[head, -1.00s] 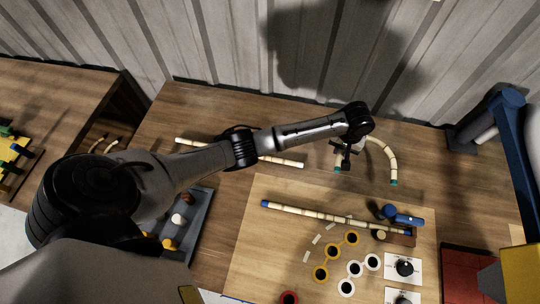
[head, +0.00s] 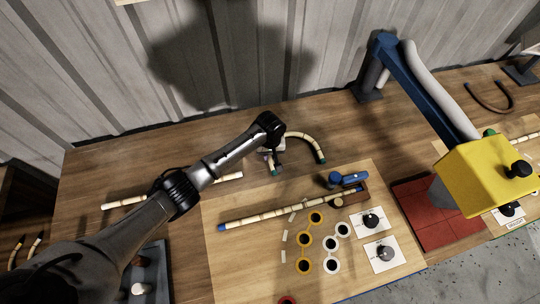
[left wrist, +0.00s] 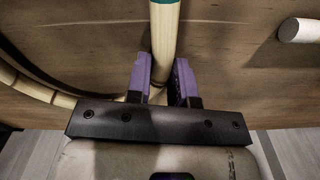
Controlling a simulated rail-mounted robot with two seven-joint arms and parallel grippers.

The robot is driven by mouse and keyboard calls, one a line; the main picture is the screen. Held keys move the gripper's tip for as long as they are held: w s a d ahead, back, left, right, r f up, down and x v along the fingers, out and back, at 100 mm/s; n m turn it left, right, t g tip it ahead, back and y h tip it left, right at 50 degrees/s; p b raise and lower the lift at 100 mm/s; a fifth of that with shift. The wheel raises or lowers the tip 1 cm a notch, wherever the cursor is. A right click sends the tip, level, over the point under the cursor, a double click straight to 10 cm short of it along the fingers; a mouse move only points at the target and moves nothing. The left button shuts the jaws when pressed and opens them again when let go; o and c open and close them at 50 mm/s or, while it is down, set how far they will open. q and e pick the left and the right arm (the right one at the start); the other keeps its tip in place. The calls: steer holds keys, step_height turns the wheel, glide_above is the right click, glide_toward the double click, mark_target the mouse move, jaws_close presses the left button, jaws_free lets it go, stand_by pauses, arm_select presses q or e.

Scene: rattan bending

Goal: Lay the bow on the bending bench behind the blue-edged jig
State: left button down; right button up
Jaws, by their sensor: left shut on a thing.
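The bow (head: 316,147) is a pale, dark-banded cane bent into an arch with teal ends, near the back of the wooden table. My left gripper (head: 272,157) is shut on one leg of it. In the left wrist view the purple fingers (left wrist: 162,82) stand either side of that pale leg (left wrist: 164,40), just below a teal band. The bow's curve runs off at the left of that view. I cannot tell whether the bow touches the table. I cannot make out a blue-edged jig with certainty. My right gripper is not in view.
A light board (head: 232,255) holds a long straight cane (head: 265,216), yellow rings (head: 304,241), white rings and dial cards (head: 381,254). A blue-armed yellow hood (head: 482,178) overhangs a red mat (head: 420,215). A brown U-shaped piece (head: 490,105) lies far right.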

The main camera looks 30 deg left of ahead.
arm_select(q)
steer(key=shift+f, duration=0.5)
steer(key=c, duration=1)
jaws_free()
steer(key=shift+f, duration=0.1)
step_height(320, 180, up, 12)
steer(key=p, duration=0.1)
steer(key=shift+p, duration=0.4)
